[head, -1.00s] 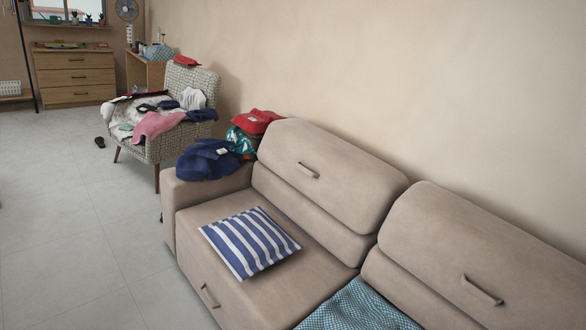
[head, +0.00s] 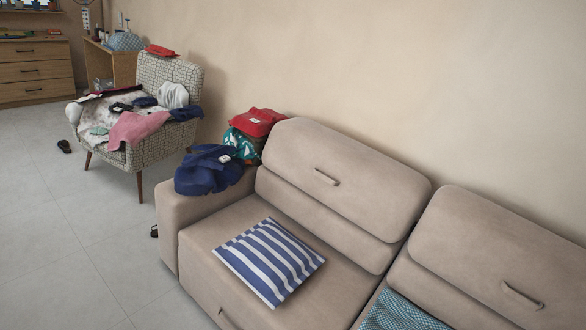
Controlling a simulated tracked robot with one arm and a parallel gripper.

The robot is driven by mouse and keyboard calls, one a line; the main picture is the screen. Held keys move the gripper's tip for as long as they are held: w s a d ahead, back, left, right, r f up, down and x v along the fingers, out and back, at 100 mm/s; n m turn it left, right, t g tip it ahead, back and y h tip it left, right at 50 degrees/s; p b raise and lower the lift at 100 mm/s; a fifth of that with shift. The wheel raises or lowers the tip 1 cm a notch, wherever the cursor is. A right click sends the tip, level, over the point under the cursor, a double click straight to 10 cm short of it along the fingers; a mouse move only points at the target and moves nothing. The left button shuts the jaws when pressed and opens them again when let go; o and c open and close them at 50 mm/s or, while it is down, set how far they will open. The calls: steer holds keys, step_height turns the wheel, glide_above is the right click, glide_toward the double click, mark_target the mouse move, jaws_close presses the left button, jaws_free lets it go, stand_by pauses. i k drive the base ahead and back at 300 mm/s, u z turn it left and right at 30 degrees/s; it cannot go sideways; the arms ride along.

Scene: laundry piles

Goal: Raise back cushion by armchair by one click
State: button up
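The back cushion nearer the armchair (head: 345,165) is a large beige padded block at the left seat of the sofa. It has a short bar handle (head: 326,177) on its front face. The armchair (head: 165,75) is patterned in grey and white and stands behind the sofa's left arm, covered with clothes. A second back cushion (head: 500,245) with its own handle (head: 522,296) is at the right. My gripper does not show in the head view.
A blue-and-white striped cushion (head: 268,260) lies on the left seat. A teal cloth (head: 398,312) lies on the right seat. Navy (head: 208,170) and red (head: 257,122) clothes heap on the sofa's left arm. Tiled floor (head: 60,235) is mostly clear at the left, with a dark shoe (head: 64,146).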

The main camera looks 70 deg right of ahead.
mark_target(381, 194)
steer(key=z, duration=0.05)
steer(key=i, duration=2.4)
steer(key=z, duration=3.3)
steer(key=i, duration=1)
steer(key=z, duration=0.05)
